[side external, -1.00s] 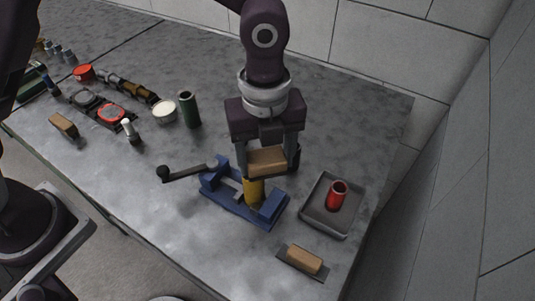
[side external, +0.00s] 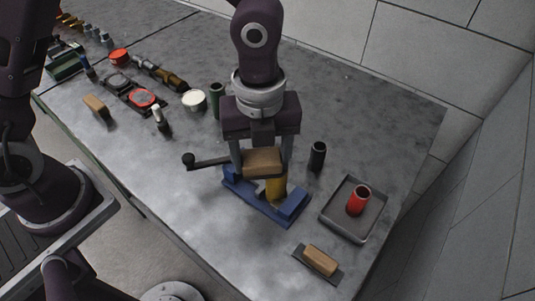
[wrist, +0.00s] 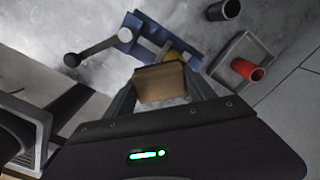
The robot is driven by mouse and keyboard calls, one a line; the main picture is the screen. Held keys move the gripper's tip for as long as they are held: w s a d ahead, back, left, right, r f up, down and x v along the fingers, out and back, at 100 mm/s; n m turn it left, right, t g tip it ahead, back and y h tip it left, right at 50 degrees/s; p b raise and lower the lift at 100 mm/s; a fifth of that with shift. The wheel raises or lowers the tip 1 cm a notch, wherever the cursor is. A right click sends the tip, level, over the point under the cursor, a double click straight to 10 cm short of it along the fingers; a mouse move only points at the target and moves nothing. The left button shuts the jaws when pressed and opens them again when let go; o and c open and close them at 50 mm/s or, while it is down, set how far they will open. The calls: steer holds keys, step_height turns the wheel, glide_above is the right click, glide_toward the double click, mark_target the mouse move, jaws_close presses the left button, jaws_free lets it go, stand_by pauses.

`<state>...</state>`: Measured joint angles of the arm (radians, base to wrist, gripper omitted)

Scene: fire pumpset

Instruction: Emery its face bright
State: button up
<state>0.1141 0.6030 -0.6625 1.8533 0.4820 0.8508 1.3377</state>
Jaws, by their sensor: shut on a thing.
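My gripper (side external: 262,166) is shut on a tan wooden block (side external: 262,161). In the wrist view the block (wrist: 160,86) has a dark edge on its far side. The cylinder's top also shows partly behind the block in the wrist view (wrist: 173,56). I cannot tell whether block and cylinder touch.
The vise's handle (side external: 208,162) sticks out left. A black cylinder (side external: 317,156) stands behind right. A white-topped tin (side external: 194,101) stands back left.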

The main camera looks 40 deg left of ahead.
stand_by(0.3)
steer(key=shift+w+d, duration=1.95)
steer(key=shift+d, duration=0.05)
step_height(320, 180, up, 6)
stand_by(0.3)
